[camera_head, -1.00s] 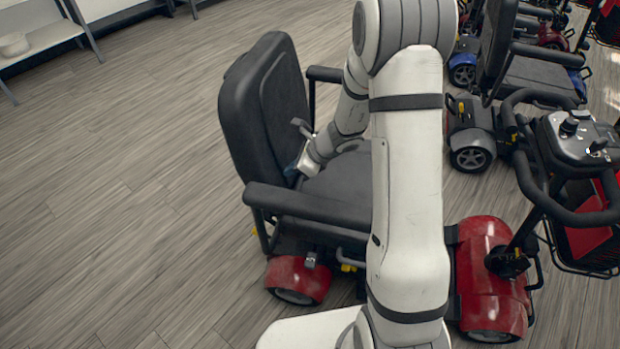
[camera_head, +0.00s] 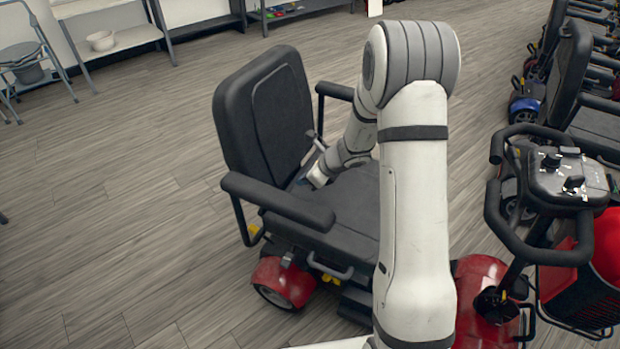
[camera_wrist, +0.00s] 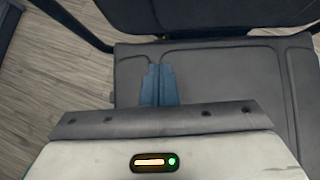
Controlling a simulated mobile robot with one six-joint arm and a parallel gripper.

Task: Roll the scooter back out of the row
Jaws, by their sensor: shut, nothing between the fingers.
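The red scooter (camera_head: 288,282) stands in front of me, with a black seat, backrest (camera_head: 268,115) and armrests. Its backrest is at the left and its handlebar console (camera_head: 560,180) at the right. My gripper (camera_wrist: 160,68) is shut and empty, with its blue fingers over the seat (camera_wrist: 215,65) close to the foot of the backrest. I cannot tell whether the fingertips touch the seat or the backrest. In the head view my arm crosses in front of the scooter and hides part of the seat and the middle of the body.
More scooters (camera_head: 590,110) stand in a row at the right and back right. The wood floor (camera_head: 110,210) to the left is open.

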